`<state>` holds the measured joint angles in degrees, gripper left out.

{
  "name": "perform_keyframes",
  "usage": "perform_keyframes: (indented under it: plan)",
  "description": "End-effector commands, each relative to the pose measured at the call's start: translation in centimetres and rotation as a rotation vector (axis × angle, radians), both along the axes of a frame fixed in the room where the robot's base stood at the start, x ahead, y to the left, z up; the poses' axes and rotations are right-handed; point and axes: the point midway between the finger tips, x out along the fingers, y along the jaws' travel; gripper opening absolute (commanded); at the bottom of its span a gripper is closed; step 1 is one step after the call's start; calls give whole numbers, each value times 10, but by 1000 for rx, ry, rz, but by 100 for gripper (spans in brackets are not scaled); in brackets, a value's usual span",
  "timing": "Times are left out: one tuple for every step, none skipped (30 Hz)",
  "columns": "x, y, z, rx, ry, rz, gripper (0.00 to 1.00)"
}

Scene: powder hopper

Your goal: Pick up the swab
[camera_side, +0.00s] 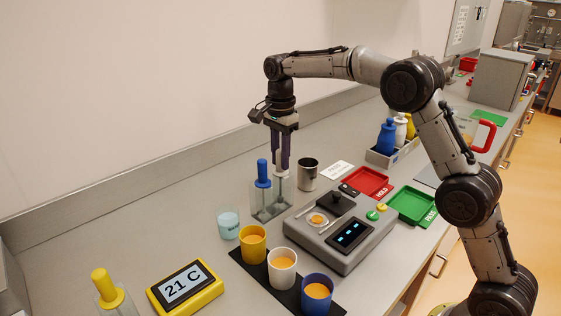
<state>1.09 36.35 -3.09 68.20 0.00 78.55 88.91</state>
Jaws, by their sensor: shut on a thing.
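My gripper (281,168) points straight down above a clear two-part holder (268,207). It is shut on a white-topped piece, which I take to be the swab (281,174), at the right compartment of the holder. The fingers hide most of its top, and its lower part is hard to make out through the clear wall. I cannot tell whether it is lifted at all. A blue-handled tool (263,172) stands upright in the left compartment, just left of my fingers.
A metal cup (308,174) stands close right of the holder, and a beaker (229,222) stands front left. A grey weighing device (341,232), yellow (252,245), white (282,270) and blue (317,292) cups, and red (368,182) and green (411,205) trays are nearby.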

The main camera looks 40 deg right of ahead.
Motion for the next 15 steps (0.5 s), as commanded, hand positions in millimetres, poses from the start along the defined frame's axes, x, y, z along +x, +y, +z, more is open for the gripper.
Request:
perform_keyframes:
  plan:
    - [1,0,4,0,-3,0,0]
    - [1,0,6,0,-3,0,0]
    - [1,0,10,0,-3,0,0]
    - [1,0,14,0,-4,0,0]
    - [1,0,17,0,-4,0,0]
    - [1,0,23,0,-4,0,0]
    - [1,0,28,0,-4,0,0]
    - [1,0,32,0,-4,0,0]
    - [1,0,40,0,-5,0,0]
    - [1,0,45,0,-6,0,0]
    - [1,0,50,0,-5,0,0]
    - [1,0,56,0,-5,0,0]
    - [1,0,61,0,-5,0,0]
    - [1,0,66,0,-3,0,0]
    - [1,0,72,0,-4,0,0]
